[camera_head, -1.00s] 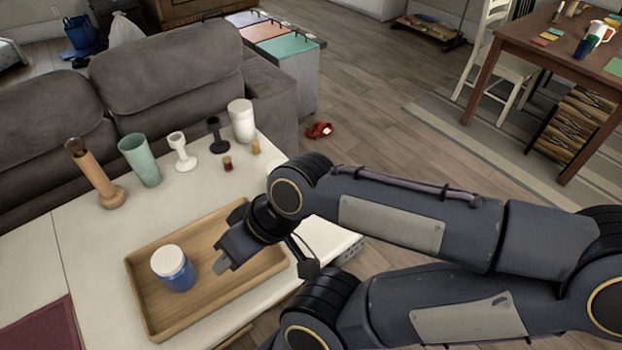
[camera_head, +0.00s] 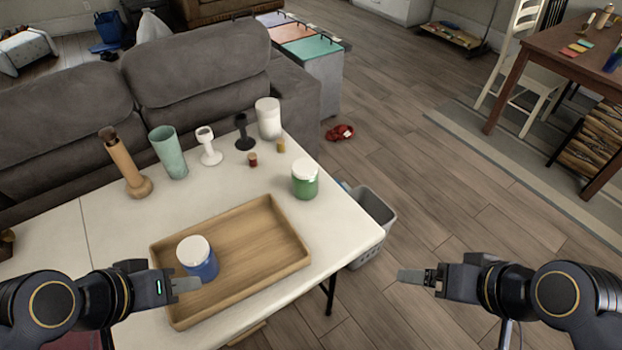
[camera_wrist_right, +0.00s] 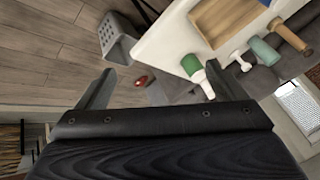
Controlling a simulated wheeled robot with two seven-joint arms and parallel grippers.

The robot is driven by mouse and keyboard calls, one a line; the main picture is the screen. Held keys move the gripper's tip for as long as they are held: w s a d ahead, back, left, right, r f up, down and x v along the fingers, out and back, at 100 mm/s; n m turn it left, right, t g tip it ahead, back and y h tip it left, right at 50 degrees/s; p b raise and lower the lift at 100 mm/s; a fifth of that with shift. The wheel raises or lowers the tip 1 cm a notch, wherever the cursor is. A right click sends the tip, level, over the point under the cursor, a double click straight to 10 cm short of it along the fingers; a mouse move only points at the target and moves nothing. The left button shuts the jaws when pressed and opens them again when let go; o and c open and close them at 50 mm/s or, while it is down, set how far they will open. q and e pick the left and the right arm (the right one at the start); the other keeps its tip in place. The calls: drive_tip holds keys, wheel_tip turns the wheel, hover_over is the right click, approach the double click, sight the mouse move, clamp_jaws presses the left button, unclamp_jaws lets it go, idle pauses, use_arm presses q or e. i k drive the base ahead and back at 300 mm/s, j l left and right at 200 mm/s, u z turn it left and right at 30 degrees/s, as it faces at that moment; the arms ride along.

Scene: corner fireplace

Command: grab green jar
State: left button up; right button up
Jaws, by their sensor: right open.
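The green jar (camera_head: 305,183) has a white lid. It stands upright on the white table, right of the wooden tray and near the table's right edge. It also shows in the right wrist view (camera_wrist_right: 191,65), beyond the fingers. My right gripper (camera_head: 412,276) is off the table's right side, apart from the jar; its fingers are spread and empty in the wrist view (camera_wrist_right: 155,88). My left gripper (camera_head: 186,285) is at the tray's front left, just in front of a blue jar (camera_head: 203,268). It shows side-on, so its opening is unclear.
The blue jar is in the tray (camera_head: 262,240). Behind stand a wooden vase (camera_head: 124,163), teal cup (camera_head: 168,155), candle holders (camera_head: 208,148) and a white canister (camera_head: 268,119). A grey basket (camera_head: 372,222) sits below the table's right edge. Floor to the right is mostly clear.

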sight(305, 189)
drive_tip(key=k+u, duration=0.4)
drive_tip(key=k+j+u, duration=0.15)
drive_tip(key=u, duration=0.2)
drive_tip(key=l+u, duration=0.2)
drive_tip(key=u, duration=0.3)
drive_tip(key=i+l+u, duration=0.1)
drive_tip(key=l+u, duration=0.15)
drive_tip(key=u, duration=0.25)
drive_tip(key=l+u, duration=0.2)
drive_tip(key=u, duration=0.3)
drive_tip(key=l+u, duration=0.15)
drive_tip(key=u, duration=0.3)
drive_tip(key=k+l, duration=0.15)
drive_tip(key=l, duration=0.25)
drive_tip(key=k+l, duration=0.1)
drive_tip(key=l, duration=0.3)
drive_tip(key=k+l, duration=0.15)
drive_tip(key=l, duration=0.25)
drive_tip(key=k+l, duration=0.1)
drive_tip(key=l, duration=0.25)
drive_tip(key=k+l, duration=0.15)
drive_tip(key=l, duration=0.25)
drive_tip(key=k+l, duration=0.15)
drive_tip(key=l, duration=0.25)
